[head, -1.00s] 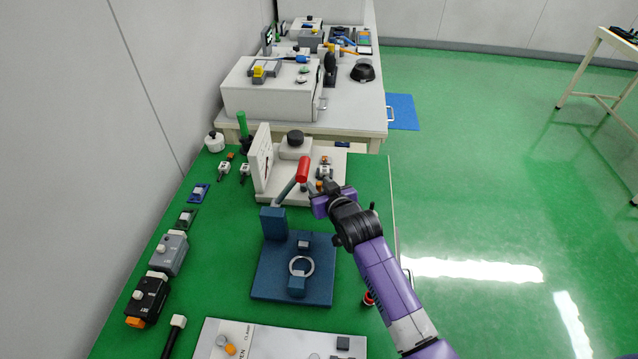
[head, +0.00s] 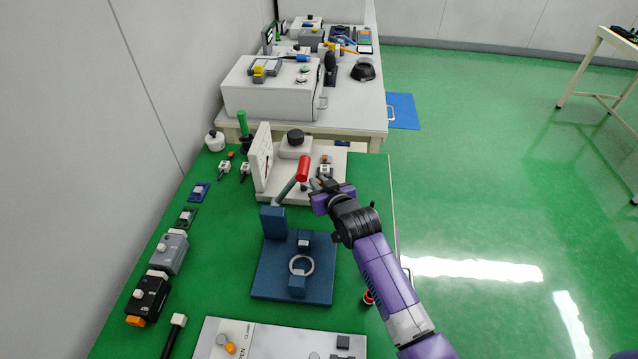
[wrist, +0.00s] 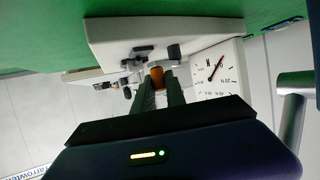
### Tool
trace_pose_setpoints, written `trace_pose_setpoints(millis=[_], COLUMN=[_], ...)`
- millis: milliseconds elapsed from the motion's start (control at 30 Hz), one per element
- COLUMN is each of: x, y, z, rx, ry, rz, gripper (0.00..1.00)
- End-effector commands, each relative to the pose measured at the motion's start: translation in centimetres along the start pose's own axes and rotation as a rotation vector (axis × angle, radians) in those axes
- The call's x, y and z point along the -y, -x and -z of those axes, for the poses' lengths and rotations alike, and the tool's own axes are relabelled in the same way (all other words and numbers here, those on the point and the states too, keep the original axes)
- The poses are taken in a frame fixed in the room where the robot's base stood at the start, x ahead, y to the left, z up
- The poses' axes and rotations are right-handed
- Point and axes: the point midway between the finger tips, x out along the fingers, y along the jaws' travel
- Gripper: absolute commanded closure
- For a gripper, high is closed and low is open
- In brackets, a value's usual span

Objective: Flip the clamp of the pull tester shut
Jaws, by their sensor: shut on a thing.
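The pull tester stands at the far end of the green bench, with a pale base (head: 275,191), an upright gauge panel (head: 261,160) and a black knob (head: 295,137). Its small white clamp (head: 325,170) is at the base's right side, with orange showing on it. My gripper (head: 324,184) reaches the clamp from the near right. In the wrist view its two fingers (wrist: 158,90) are shut on an orange-brown piece (wrist: 157,74), apparently the clamp's lever. The fingers hide part of it, so its exact angle is unclear. The gauge dial (wrist: 215,75) shows beside the fingers.
Grey (head: 169,253) and black (head: 148,296) devices line the left edge. A pale panel (head: 280,341) lies in front. Free floor is to the right.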

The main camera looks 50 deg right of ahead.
Motion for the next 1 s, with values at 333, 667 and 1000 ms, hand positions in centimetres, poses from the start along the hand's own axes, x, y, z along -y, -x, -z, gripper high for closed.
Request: trace_pose_setpoints(millis=[333,667,1000], x=[-0.7,-1.3,-1.8], y=[-0.4,-1.1,-1.8], z=[0.0,-0.1,0.4], rx=[-0.001,-0.006,-0.005], ry=[0.034,0.095,0.160], rz=[0.090,0.234,0.386], gripper=[1.00,1.00,1.00])
